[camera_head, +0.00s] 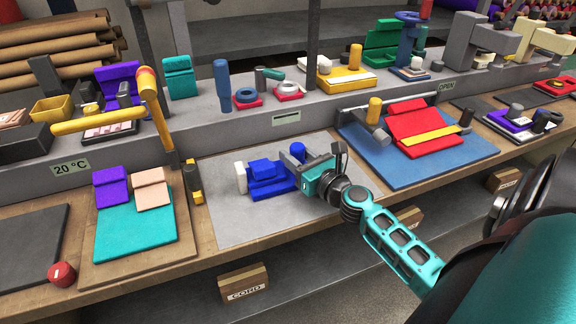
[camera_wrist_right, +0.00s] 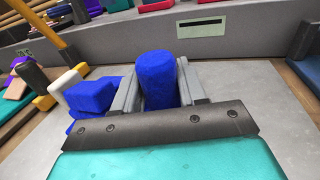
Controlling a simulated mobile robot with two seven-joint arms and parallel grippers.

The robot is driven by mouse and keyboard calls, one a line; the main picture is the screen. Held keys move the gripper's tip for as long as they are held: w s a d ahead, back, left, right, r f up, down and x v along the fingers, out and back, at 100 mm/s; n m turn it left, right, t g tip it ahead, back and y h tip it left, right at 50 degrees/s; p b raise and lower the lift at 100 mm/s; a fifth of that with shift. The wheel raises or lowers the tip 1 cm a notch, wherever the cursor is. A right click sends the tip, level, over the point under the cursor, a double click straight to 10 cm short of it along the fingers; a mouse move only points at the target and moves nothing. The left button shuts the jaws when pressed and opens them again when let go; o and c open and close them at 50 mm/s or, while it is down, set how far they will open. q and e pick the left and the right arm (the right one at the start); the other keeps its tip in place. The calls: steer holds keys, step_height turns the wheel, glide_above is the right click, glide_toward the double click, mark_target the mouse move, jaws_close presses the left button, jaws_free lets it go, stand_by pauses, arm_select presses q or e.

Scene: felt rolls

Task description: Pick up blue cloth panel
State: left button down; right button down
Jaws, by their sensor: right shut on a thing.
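The blue cloth panel (camera_head: 267,187) lies folded in a low stack on the grey mat (camera_head: 230,222) at the middle of the bench. My right gripper (camera_head: 294,155) is over the right end of this stack, shut on a rounded, upright part of blue cloth. In the right wrist view, this blue part (camera_wrist_right: 157,78) stands between the two grey fingers (camera_wrist_right: 160,90). Folded blue pieces (camera_wrist_right: 88,100) lie just left of the fingers. I cannot tell whether the held part and these pieces are joined, as the gripper hides the space between. My left gripper is not in view.
A small white block (camera_head: 241,177) touches the blue stack's left side. A teal panel (camera_head: 135,228) with purple and peach folds is left, a red panel (camera_head: 423,128) on a blue mat right. A grey raised ledge (camera_head: 225,130) runs behind. The grey mat's front is clear.

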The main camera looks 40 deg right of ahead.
mark_target(297, 145)
steer(key=shift+r, duration=0.15)
step_height(297, 145, up, 3)
steer(key=p, duration=0.3)
steer(key=shift+r, duration=0.15)
step_height(297, 145, up, 16)
steer(key=shift+r, duration=0.25)
stand_by(1.0)
steer(key=shift+f, duration=0.1)
